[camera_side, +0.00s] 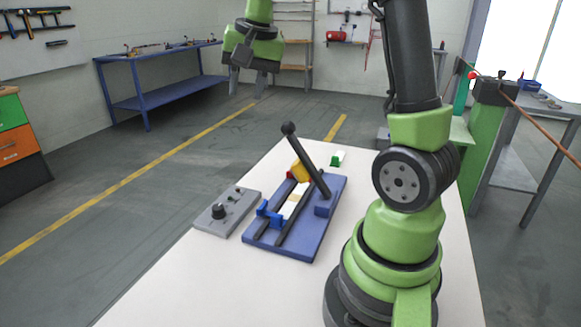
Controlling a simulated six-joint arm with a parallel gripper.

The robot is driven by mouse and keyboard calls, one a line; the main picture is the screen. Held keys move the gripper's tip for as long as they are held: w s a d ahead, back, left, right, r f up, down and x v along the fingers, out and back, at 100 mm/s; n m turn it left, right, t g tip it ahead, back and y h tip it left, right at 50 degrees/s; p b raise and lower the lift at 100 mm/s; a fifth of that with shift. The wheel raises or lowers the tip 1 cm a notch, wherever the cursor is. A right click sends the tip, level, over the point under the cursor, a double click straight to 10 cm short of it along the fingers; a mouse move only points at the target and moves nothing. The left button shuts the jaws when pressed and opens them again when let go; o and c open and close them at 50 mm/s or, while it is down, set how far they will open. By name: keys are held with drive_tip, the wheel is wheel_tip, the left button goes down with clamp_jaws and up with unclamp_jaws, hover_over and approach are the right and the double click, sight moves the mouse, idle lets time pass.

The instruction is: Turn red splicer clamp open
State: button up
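The splicer (310,235) is a blue base plate on the white table, with dark rails and a long black lever. The lever has a ball knob (288,128) and leans up to the left. A small red part (291,175), apparently the red clamp, sits at the far end beside a yellow block (300,171). It is partly hidden, and I cannot tell whether it is open or shut. A blue clamp (268,214) sits at the near left end. My gripper (247,88) hangs high beyond the splicer, fingers apart, empty and touching nothing.
A grey control box (224,213) with a black knob lies left of the splicer. A small green-and-white piece (338,159) lies behind it. The white table (175,285) is clear at the front left. A blue workbench (160,75) stands far back.

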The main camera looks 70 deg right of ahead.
drive_tip(key=w+d+f+m+g, duration=0.15)
drive_tip(key=d+f+m, duration=0.25)
drive_tip(key=d+f, duration=0.55)
drive_tip(key=m+g, duration=0.2)
hover_over(290, 167)
wheel_tip(290, 167, down, 6)
drive_tip(key=shift+f+y, duration=0.3)
wheel_tip(290, 167, down, 10)
drive_tip(key=shift+r, duration=0.2)
clamp_jaws()
